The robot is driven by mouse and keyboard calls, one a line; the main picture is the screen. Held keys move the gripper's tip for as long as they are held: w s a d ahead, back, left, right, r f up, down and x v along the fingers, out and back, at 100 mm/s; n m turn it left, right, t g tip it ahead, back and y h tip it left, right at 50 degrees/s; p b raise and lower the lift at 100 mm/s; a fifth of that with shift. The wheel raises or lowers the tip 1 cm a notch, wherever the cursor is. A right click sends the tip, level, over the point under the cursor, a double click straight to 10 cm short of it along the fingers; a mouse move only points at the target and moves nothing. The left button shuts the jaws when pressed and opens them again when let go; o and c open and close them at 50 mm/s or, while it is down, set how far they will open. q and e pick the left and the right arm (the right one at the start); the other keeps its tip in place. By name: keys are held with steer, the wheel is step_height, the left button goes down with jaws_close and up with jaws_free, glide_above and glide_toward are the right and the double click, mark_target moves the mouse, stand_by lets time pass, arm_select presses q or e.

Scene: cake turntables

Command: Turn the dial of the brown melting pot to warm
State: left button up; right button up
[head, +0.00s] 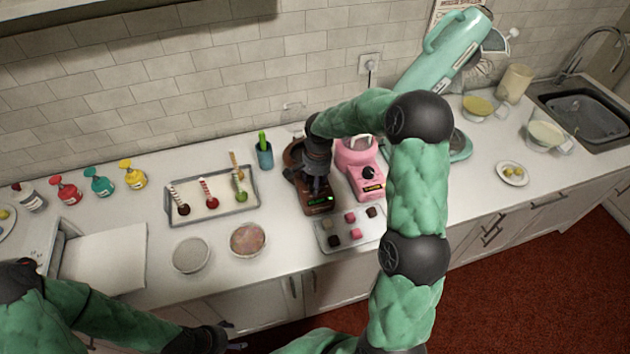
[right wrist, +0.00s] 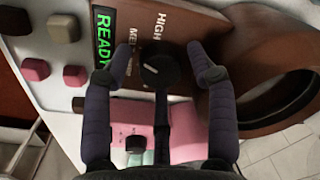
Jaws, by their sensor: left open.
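The brown melting pot (head: 295,157) stands on the counter with a lit green display at its front. My right gripper (head: 318,186) is over its front and hides the dial in the head view. In the right wrist view the pot's black dial (right wrist: 160,70) sits between the two fingers of my right gripper (right wrist: 161,58), with a gap on each side. Its white pointer shows, but I cannot tell which setting it marks. HIGH and part of another label are readable; no "warm" label shows. The green display (right wrist: 102,38) reads READY. My left gripper (head: 230,342) is open and empty at the bottom edge.
A pink melting pot (head: 362,170) stands close on the right. A tray of chocolates (head: 325,240) lies in front, and a tray of decorated sticks (head: 213,215) is to the left. Two round turntables or cakes (head: 191,255) are front left.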

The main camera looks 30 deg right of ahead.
steer(key=c, duration=0.7)
steer(key=shift+c, duration=0.2)
steer(key=shift+n, duration=0.4)
steer(key=n+p, duration=0.1)
steer(key=n, duration=0.2)
steer(key=shift+r+n, duration=0.1)
steer(key=shift+n, duration=0.3)
steer(key=n+p, duration=0.1)
steer(key=n, duration=0.4)
steer(key=shift+w, duration=0.1)
steer(key=shift+d, duration=0.1)
steer(key=o, duration=1.1)
steer(key=shift+o, duration=0.2)
steer(key=shift+g, duration=0.3)
